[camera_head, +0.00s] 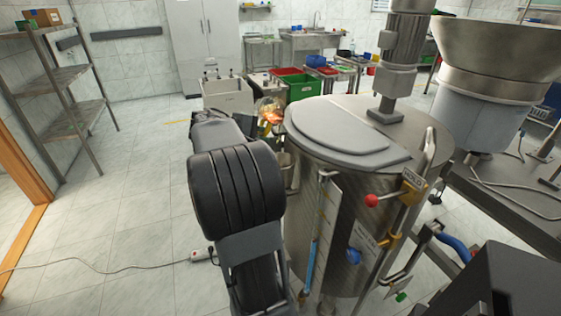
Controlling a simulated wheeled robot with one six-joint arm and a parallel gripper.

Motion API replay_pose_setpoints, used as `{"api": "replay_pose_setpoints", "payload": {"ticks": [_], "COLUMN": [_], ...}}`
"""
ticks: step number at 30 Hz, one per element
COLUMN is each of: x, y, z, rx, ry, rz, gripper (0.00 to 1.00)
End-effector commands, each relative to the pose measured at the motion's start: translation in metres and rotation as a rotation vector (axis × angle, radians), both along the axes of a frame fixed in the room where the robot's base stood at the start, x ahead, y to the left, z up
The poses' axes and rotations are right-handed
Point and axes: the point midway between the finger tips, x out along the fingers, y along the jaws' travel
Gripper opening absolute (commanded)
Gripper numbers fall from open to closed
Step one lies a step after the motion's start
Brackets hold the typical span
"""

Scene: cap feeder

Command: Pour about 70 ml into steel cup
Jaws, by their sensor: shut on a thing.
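A clear, shiny vessel with orange-amber tones (269,112) shows just left of the big steel tank's lid, beyond my arm. My gripper (257,122) is at the far end of my dark arm, mostly hidden behind the arm links, and is shut on this vessel. The vessel's lower part and exact tilt are hard to make out. I cannot pick out a steel cup for certain; my arm and the tank block much of the area behind them.
The large steel tank (330,215) with a grey lid (345,130) stands close on the right, with a red-knobbed lever (372,200). Green (303,87) and red bins stand behind. A hopper (495,60) is at right, a shelf (70,80) at left. The left floor is open, crossed by a cable.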

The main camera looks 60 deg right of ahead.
Motion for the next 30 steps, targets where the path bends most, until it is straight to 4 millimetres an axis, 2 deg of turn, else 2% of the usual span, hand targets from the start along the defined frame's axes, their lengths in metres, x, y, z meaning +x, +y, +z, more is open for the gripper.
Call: {"api": "replay_pose_setpoints", "payload": {"ticks": [30], "x": [-0.0008], "y": [0.0024], "z": [-0.0042], "rx": [-0.055], "ry": [-0.062], "rz": [0.002], "gripper": [0.0]}}
